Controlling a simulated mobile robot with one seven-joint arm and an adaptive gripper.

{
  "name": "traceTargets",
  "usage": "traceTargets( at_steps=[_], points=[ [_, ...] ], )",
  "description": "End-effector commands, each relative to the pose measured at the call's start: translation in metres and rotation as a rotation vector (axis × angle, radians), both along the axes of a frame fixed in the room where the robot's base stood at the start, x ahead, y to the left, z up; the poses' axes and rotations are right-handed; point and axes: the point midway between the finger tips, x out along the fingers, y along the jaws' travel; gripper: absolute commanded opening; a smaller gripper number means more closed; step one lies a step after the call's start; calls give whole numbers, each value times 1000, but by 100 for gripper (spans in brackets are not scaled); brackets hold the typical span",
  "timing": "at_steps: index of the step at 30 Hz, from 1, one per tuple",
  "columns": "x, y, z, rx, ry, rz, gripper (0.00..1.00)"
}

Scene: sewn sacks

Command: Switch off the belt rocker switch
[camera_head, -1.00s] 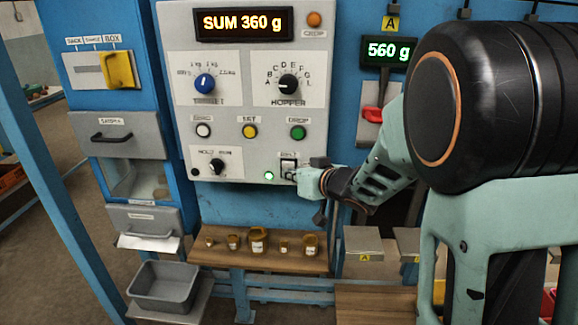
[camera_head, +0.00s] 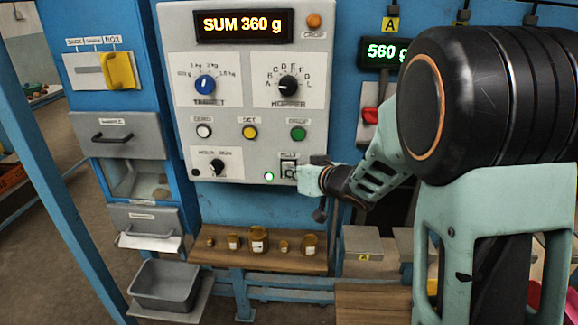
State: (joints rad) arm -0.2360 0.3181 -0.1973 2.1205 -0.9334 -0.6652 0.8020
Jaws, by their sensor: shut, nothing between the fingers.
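The belt rocker switch (camera_head: 289,171) is at the lower right of the grey control panel (camera_head: 235,160), under a small label that seems to read BELT. A green lamp (camera_head: 269,176) beside it is lit. My gripper (camera_head: 303,179) is shut and empty, just right of the switch, and covers part of its right edge. I cannot tell whether the fingertips touch it, nor which way the rocker is tipped.
The panel also holds a blue knob (camera_head: 205,85), a black hopper knob (camera_head: 289,86) and several buttons. Below, a wooden shelf (camera_head: 215,256) carries several small weights. A red lever (camera_head: 371,115) is beyond my arm.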

Motion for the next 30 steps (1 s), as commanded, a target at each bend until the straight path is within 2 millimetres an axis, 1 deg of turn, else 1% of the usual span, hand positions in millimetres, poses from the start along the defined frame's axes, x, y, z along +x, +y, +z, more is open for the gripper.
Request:
traceTargets(
  at_steps=[6, 15, 26, 30],
  points=[
    [3, 0, 1, 0, -1, 0, 0],
    [3, 0, 1, 0, -1, 0, 0],
    [-12, -1, -2, 0, 0, -1, 0],
    [-13, 0, -2, 0, 0, -1, 0]
  ],
)
